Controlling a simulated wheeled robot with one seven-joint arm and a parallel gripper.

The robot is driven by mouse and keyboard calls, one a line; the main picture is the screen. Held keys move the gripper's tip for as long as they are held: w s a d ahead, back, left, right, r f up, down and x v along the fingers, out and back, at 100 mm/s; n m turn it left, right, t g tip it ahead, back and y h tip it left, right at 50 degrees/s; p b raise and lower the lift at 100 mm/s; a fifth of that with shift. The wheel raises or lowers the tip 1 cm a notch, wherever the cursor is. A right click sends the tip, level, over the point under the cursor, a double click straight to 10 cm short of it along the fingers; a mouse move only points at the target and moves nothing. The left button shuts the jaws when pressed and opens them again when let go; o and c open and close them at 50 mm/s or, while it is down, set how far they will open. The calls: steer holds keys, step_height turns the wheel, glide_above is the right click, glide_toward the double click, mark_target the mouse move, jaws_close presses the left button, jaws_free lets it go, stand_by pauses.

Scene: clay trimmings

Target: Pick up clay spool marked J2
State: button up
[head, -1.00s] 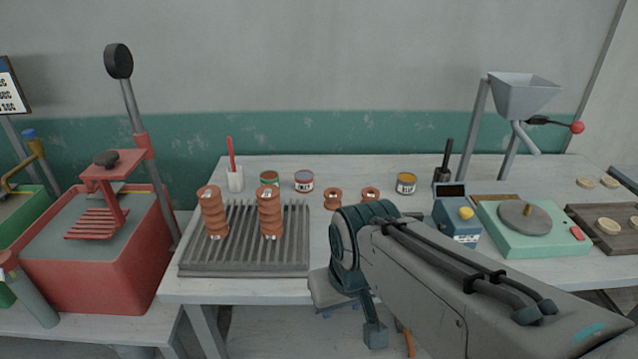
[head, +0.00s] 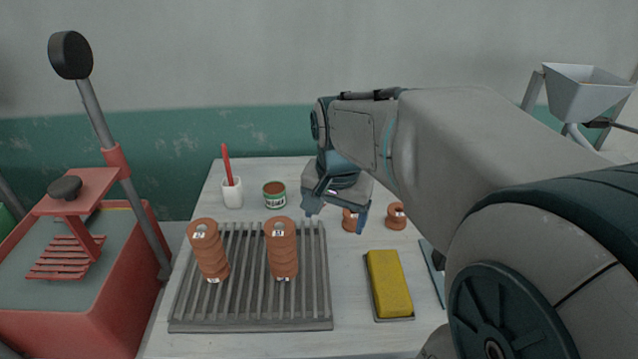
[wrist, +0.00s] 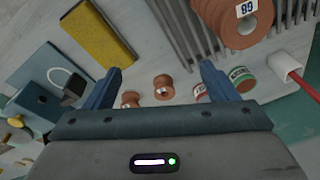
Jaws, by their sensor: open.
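Two stacked terracotta clay spools stand upright on a grey ridged rack. The left stack (head: 208,252) has a small white top label that may read J2, too small to be sure. The right stack (head: 281,250) has a similar unclear label; a large spool with a white label shows in the wrist view (wrist: 226,22). Two small single spools stand on the table, one (head: 350,222) partly behind my gripper and one (head: 396,215) to its right; their marks cannot be read. My gripper (head: 335,217) is open and empty above the table, right of the rack.
The rack (head: 180,318) fills the table's front left. A yellow block (head: 389,283) lies right of it. A green-labelled tin (head: 274,195) and a white cup (head: 232,193) holding a red stick stand behind.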

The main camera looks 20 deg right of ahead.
steer(key=w+d+f+m+g, duration=0.1)
steer(key=w+d+f+m, duration=0.1)
steer(key=w+d+m, duration=0.6)
steer(key=m+g+b, duration=0.1)
steer(key=m+b, duration=0.1)
steer(key=m, duration=0.4)
glide_above(354, 216)
steer(key=w+d, duration=0.1)
steer(key=w, duration=0.1)
step_height(354, 216, down, 3)
steer(key=shift+m+y, duration=0.3)
steer(key=shift+m, duration=0.1)
steer(key=f, duration=0.5)
steer(key=f+p, duration=0.1)
steer(key=f, duration=0.2)
steer(key=shift+s+d, duration=0.15)
steer(key=shift+d, duration=0.1)
steer(key=shift+a+f+p, duration=0.15)
steer(key=shift+f+p, duration=0.1)
steer(key=shift+f, duration=1.35)
steer(key=shift+a+f+p, duration=0.1)
steer(key=shift+f+p, duration=0.15)
steer(key=shift+f, duration=1.3)
steer(key=c, duration=1.2)
steer(key=shift+r, duration=0.15)
